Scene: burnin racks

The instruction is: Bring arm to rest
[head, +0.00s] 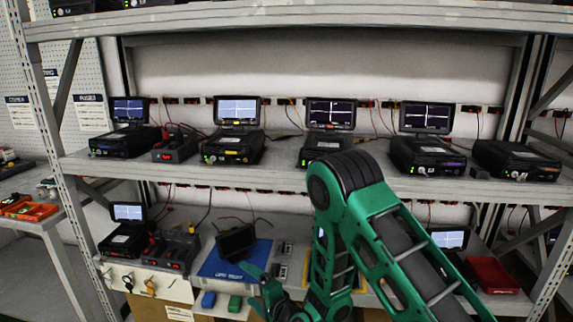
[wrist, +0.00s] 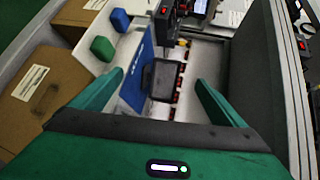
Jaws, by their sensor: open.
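My green arm rises in front of the rack in the head view, bent at a black-banded elbow, and its forearm runs down to the lower shelf. My gripper (head: 258,275) is low over that shelf, just in front of a small dark screen unit (head: 236,243). In the wrist view my gripper (wrist: 158,88) has its two green fingers spread wide. The dark screen unit (wrist: 165,79) shows between them, apart from both fingers. It stands tilted at the blue mat (head: 228,272), which also shows in the wrist view (wrist: 133,88). My arm hides part of the lower shelf.
The upper shelf (head: 270,178) holds several black instruments with screens. A blue block (head: 208,300) and a green block (head: 235,303) lie at the lower shelf's front. A red tray (head: 492,275) sits at right. A cardboard box (wrist: 40,88) is below. Rack posts stand at both sides.

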